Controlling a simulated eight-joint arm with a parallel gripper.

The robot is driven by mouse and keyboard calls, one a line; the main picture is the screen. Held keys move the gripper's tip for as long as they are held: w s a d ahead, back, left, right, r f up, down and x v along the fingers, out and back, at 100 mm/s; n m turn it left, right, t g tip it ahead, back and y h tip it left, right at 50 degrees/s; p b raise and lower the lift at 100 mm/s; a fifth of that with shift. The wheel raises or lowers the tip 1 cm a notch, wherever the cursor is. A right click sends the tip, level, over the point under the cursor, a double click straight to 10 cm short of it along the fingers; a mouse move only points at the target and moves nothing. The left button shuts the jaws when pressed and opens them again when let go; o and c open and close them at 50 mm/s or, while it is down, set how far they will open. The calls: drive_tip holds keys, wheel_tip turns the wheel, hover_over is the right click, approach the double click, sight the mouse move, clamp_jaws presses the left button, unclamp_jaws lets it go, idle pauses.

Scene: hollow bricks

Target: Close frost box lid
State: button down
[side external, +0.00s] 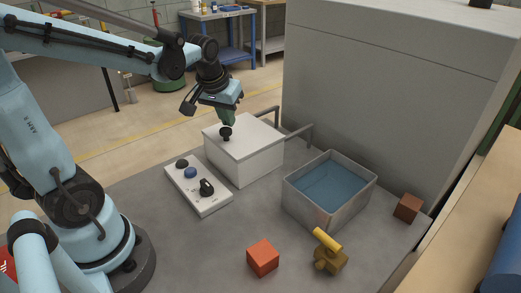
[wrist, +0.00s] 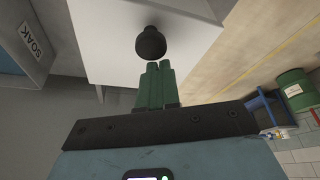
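The white frost box (side external: 243,160) stands on the grey table, left of the water basin. Its flat white lid (side external: 250,132) lies level across the top, and I see no clear gap under it. A black knob (side external: 226,132) stands on the lid near its left edge; the knob also shows in the wrist view (wrist: 150,42). My gripper (side external: 228,121) is right above the knob, pointing down. In the wrist view its green fingers (wrist: 159,68) are together with nothing visible between them, their tips close to the knob. I cannot tell whether they touch it.
A metal basin of blue water (side external: 328,207) stands right of the box. A control panel (side external: 197,190) with knobs lies in front. An orange block (side external: 262,257), a brass-yellow part (side external: 330,254) and a brown block (side external: 407,207) sit on the table. A grey rail (side external: 298,131) and large cabinet (side external: 390,90) stand behind.

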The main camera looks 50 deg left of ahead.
sight(235, 128)
drive_tip(key=w, duration=0.1)
drive_tip(key=w+a, duration=0.1)
drive_tip(key=w, duration=0.1)
drive_tip(key=shift+w+a+r, duration=0.15)
drive_tip(key=shift+a+r, duration=0.15)
drive_tip(key=shift+a, duration=0.05)
drive_tip(key=shift+r, duration=0.3)
drive_tip(key=v, duration=0.9)
drive_tip(key=s+d+f+m+t+h, duration=0.1)
drive_tip(key=s+d+f+m+t, duration=0.2)
drive_tip(key=d, duration=0.8)
drive_tip(key=s+f+m, duration=0.2)
drive_tip(key=s+f, duration=0.2)
drive_tip(key=f, duration=0.1)
drive_tip(key=shift+d+f+h, duration=0.2)
drive_tip(key=shift+d+h, duration=0.05)
drive_tip(key=shift+h, duration=0.15)
drive_tip(key=shift+w, duration=0.1)
